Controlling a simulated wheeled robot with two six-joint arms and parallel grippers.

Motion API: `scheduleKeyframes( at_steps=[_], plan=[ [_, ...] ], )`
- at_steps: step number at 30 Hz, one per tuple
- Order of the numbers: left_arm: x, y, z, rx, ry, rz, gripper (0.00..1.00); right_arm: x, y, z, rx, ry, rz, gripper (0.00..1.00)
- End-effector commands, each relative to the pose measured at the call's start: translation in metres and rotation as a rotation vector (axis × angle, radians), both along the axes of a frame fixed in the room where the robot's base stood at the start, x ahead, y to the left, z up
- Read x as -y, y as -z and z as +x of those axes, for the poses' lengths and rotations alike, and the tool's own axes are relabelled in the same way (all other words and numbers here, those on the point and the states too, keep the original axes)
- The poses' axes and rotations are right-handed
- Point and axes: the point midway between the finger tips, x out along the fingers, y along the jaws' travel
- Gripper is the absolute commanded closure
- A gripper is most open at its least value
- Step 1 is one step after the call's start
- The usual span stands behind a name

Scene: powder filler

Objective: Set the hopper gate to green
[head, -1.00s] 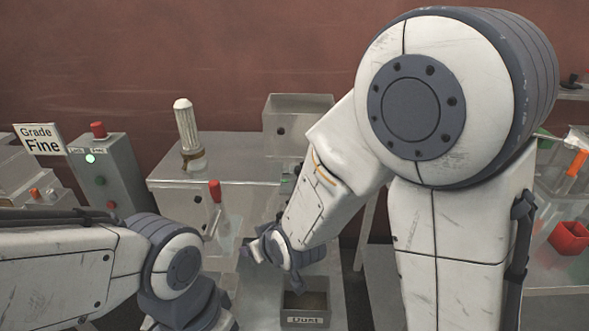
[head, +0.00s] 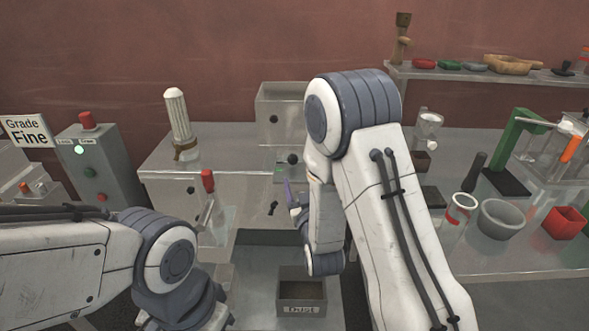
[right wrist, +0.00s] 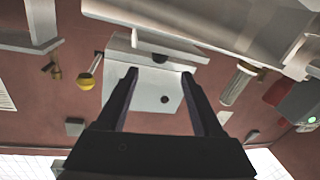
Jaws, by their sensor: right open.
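The grey hopper box (head: 292,108) stands at the back of the filler machine. Just below its front is a dark round knob (head: 293,158), with a small green mark (head: 281,169) to its left; I cannot tell the gate's setting. My right gripper (head: 290,194) is in front of the machine below the knob, partly hidden by my arm. In the right wrist view its two dark fingers (right wrist: 163,80) are spread and empty, with the hopper box (right wrist: 145,97) beyond and between them and the knob (right wrist: 160,58) above.
A "Dust" bin (head: 302,308) sits below. A control box (head: 100,165) and a "Grade Fine" sign (head: 27,131) stand left. A cluttered bench (head: 500,250) is at right.

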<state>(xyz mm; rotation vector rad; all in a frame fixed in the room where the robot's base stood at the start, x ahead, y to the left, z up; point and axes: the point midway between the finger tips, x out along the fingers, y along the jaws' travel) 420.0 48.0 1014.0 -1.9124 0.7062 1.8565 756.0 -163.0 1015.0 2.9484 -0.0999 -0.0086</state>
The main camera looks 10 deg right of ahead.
Motion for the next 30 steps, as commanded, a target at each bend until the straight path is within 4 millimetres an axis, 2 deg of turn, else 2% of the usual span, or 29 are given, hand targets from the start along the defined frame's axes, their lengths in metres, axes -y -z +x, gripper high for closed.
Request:
scheduleKeyframes(
  at_steps=[1,4,5,6,12,15,21,28,29,30],
  plan=[
    [0.0,0.016,0.0,0.0,0.0,0.0,1.0,0.001,0.006,0.005,0.008,0.0,0.0,0.31],
    [0.0,0.031,0.0,0.0,0.0,0.0,1.0,0.001,0.004,0.013,0.008,-0.001,-0.001,0.31],
    [0.0,0.017,0.0,-0.002,0.0,0.001,1.0,0.002,-0.003,0.022,0.003,0.0,-0.001,0.31],
    [0.0,0.012,0.0,-0.001,0.0,0.001,1.0,0.002,-0.004,0.031,0.002,0.0,-0.001,0.31],
    [0.0,0.003,0.0,0.0,0.0,0.0,1.0,0.005,-0.003,0.067,0.001,0.0,-0.002,0.31],
    [0.0,0.0,0.0,0.0,0.0,0.0,1.0,0.005,-0.002,0.079,0.0,-0.001,-0.002,0.31],
    [0.0,-0.001,0.0,0.0,0.0,0.0,1.0,0.006,-0.001,0.089,-0.001,-0.002,-0.002,0.31],
    [0.0,0.0,0.0,0.0,0.0,0.0,1.0,0.006,0.0,0.09,-0.001,-0.002,-0.002,0.31],
    [0.0,0.0,0.0,0.0,0.0,0.0,1.0,0.006,0.0,0.09,-0.001,-0.002,-0.002,0.39],
    [0.0,0.0,0.0,0.0,0.0,0.0,1.0,0.006,0.0,0.09,-0.001,-0.002,-0.002,0.54]
  ],
)
